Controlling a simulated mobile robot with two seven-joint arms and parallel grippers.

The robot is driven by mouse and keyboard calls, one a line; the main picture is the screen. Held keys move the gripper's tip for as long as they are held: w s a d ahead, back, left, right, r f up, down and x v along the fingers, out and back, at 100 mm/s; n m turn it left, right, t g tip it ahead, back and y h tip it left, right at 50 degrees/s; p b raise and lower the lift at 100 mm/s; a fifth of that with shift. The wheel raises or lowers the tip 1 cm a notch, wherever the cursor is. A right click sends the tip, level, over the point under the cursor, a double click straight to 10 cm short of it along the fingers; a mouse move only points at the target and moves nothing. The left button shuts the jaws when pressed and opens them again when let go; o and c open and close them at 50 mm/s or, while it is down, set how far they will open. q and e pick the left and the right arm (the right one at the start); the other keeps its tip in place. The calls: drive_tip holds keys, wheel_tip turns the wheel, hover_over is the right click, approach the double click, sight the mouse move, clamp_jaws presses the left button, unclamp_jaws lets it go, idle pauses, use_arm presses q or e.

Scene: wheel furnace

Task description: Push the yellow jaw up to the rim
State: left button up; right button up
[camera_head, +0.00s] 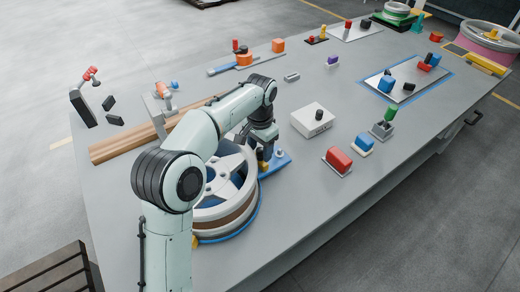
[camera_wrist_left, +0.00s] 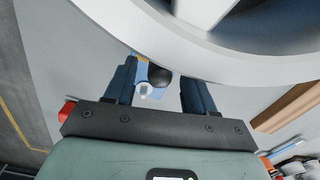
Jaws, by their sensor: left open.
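The silver wheel (camera_head: 238,205) lies flat on the table, partly hidden behind my left arm. Its pale rim (camera_wrist_left: 200,60) crosses the top of the left wrist view. A small yellow jaw (camera_head: 262,166) shows at the wheel's far right edge, by a blue base (camera_head: 280,160); whether it touches the rim I cannot tell. My left gripper (camera_head: 262,148) is above this spot, pointing down. My right gripper is out of view.
Another yellow piece (camera_head: 195,241) sits at the wheel's near left edge. A white box (camera_head: 312,121) with a black knob and a red block (camera_head: 339,159) stand to the right. Wooden bars (camera_head: 125,145) lie behind my arm. The table between these is clear.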

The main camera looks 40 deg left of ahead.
sight(260, 150)
use_arm(q)
wheel_tip(260, 150, up, 12)
drive_tip(key=p, duration=0.3)
drive_tip(key=shift+r+p, duration=0.15)
drive_tip(key=shift+p, duration=0.2)
